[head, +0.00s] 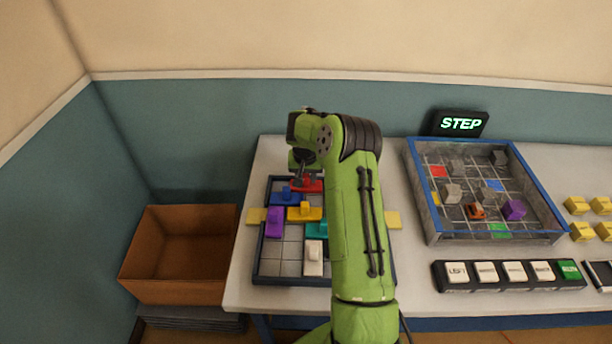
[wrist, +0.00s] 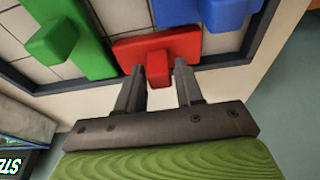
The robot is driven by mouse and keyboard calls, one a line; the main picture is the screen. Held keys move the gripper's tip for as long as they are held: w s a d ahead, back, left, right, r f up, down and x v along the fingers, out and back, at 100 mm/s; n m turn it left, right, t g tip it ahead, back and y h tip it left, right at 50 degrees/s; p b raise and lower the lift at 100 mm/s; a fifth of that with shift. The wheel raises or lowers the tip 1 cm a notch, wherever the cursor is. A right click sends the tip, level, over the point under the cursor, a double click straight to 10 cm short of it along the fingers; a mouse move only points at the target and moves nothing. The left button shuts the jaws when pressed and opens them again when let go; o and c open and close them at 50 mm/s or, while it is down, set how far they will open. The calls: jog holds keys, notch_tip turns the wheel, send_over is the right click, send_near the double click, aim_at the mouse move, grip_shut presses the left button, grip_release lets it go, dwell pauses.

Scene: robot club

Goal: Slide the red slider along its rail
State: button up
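The red slider (head: 314,187) lies at the far edge of a dark-framed sliding-block board (head: 264,268), partly hidden by my arm in the head view. In the wrist view the red slider (wrist: 185,43) is a flat bar with a raised knob. My gripper (head: 304,180) reaches down over it. In the wrist view my gripper (wrist: 160,68) has its two fingers apart, one on each side of the knob. A slim gap shows on the knob's right; whether the left finger touches it, I cannot tell.
Blue (head: 286,198), purple (head: 274,221), yellow (head: 305,213), teal (head: 317,230) and white (head: 313,258) sliders share the board. A clear-walled grid box (head: 490,237) stands right, behind a button strip (head: 511,274). A brown open box (head: 157,289) is left of the table.

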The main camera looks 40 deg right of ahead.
jog(key=c, duration=0.6)
jog(key=shift+o, duration=0.2)
jog(key=shift+w+a, duration=0.85)
jog(key=shift+a, duration=0.3)
jog(key=shift+w+a, duration=0.85)
jog(key=shift+a, duration=0.25)
jog(key=o, duration=0.6)
jog(key=shift+c, duration=0.2)
jog(key=w+d+p+v, duration=0.1)
jog(key=p+v, duration=0.4)
jog(key=v, duration=0.1)
jog(key=shift+r, duration=0.6)
jog(key=shift+a, duration=0.1)
